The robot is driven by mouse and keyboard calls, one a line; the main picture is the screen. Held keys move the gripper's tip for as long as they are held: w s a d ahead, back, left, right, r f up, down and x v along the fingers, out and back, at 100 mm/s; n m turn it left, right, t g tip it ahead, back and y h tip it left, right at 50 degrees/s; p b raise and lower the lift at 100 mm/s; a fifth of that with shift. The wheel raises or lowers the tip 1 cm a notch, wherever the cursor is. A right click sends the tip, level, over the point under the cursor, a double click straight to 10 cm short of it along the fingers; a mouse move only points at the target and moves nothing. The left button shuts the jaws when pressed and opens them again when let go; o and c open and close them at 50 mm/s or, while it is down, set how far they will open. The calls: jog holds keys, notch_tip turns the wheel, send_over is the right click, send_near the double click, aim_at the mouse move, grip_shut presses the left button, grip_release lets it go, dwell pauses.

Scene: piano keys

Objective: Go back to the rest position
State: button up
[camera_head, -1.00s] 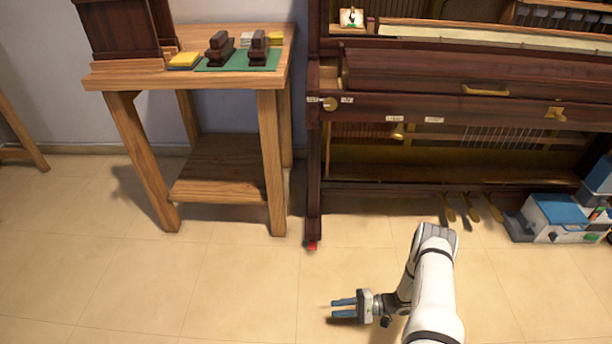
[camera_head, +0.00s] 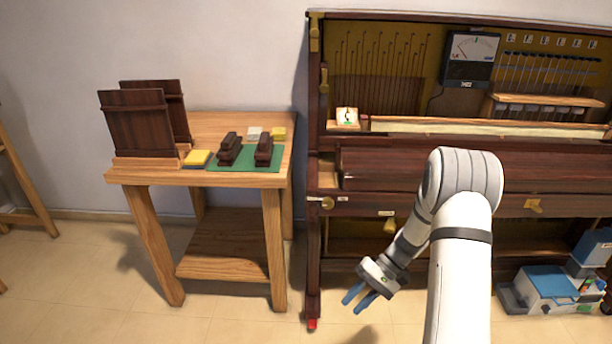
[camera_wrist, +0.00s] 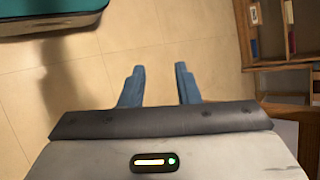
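My gripper (camera_head: 360,298) hangs low in front of the piano's lower left part in the head view, its blue fingers pointing down and to the left. In the wrist view its two blue fingers (camera_wrist: 160,85) stand apart with only floor between them, so it is open and empty. My white arm is bent, with its elbow raised in front of the piano. The upright piano (camera_head: 400,180) has its upper front open, showing strings and a meter (camera_head: 471,60).
A wooden table (camera_head: 150,178) at left bears dark panels (camera_head: 135,122), a green mat (camera_head: 243,168) with dark blocks, and yellow pads (camera_head: 197,158). A blue-and-white box (camera_head: 548,290) stands on the floor at right. The tiled floor (camera_head: 215,325) in front is clear.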

jog(key=s+r+t+h+p, duration=0.2)
jog(key=s+r+p, duration=0.4)
jog(key=r, duration=0.8)
jog(key=s+d+r+t+h+p, duration=0.1)
jog(key=s+r+t+h+p, duration=0.2)
jog(key=r, duration=1.2)
jog(key=s+d+r+t+h+p, duration=0.1)
jog(key=s+r+t+h+p, duration=0.1)
jog(key=s+r+p, duration=0.7)
notch_tip(320, 180, up, 5)
jog(key=shift+s+r+t+h+p, duration=0.25)
jog(key=shift+h+p, duration=0.3)
jog(key=shift+h, duration=0.35)
